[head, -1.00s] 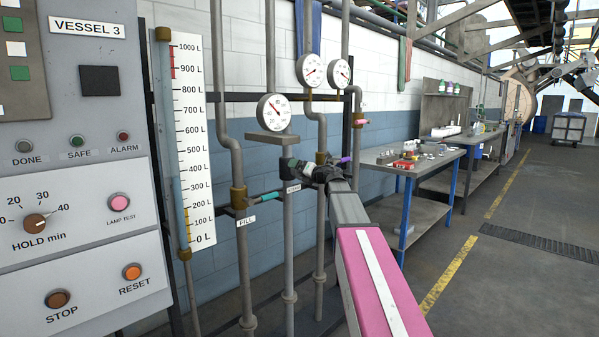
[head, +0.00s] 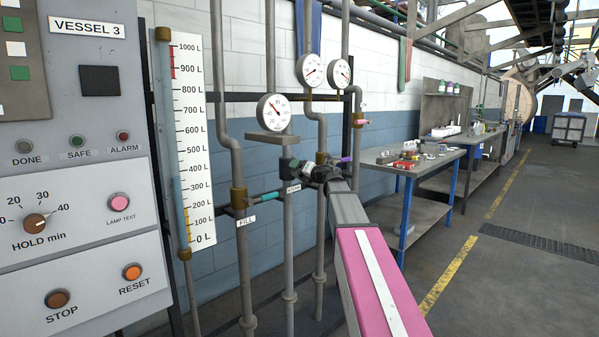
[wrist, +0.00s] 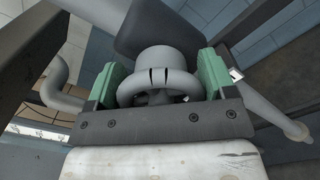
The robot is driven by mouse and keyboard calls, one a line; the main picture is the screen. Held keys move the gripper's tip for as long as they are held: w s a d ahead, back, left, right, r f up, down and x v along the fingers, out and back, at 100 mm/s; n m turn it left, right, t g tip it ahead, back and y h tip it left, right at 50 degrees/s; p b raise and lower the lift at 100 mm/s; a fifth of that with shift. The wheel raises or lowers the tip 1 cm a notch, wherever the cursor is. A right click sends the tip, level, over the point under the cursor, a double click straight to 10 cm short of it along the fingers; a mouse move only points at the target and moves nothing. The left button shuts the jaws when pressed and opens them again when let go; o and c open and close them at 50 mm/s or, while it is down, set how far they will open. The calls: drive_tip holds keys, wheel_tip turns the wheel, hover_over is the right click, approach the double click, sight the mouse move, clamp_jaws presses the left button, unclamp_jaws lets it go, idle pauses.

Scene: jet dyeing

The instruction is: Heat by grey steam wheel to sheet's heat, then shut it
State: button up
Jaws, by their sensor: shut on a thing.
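My gripper (head: 302,170) is at the steam valve on the middle pipe, below the temperature dial. In the wrist view its green-padded fingers (wrist: 157,88) are shut on the grey steam wheel (wrist: 158,84), one on each side of the rim. In the head view my arm and gripper mostly hide the wheel. The dial (head: 273,112) above the valve has a needle pointing to the upper left; its exact reading is too small to tell. The label by the valve (head: 291,188) is hard to read. No sheet can be made out.
The vessel 3 panel (head: 75,150) stands at the left, beside a litre gauge (head: 192,140). A teal fill valve handle (head: 264,197) is just left of my gripper. Two round gauges (head: 311,70) hang above. A workbench (head: 412,160) stands to the right, with open floor beyond.

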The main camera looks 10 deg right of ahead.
drive_tip(key=m, duration=0.5)
drive_tip(key=shift+f, duration=0.1)
drive_tip(key=shift+d+f+m, duration=0.1)
drive_tip(key=shift+m, duration=2)
drive_tip(key=o, duration=0.9)
drive_tip(key=v, duration=1)
drive_tip(key=shift+s+d, duration=0.2)
drive_tip(key=shift+s, duration=0.1)
drive_tip(key=shift+f+m, duration=0.1)
drive_tip(key=shift+m, duration=0.2)
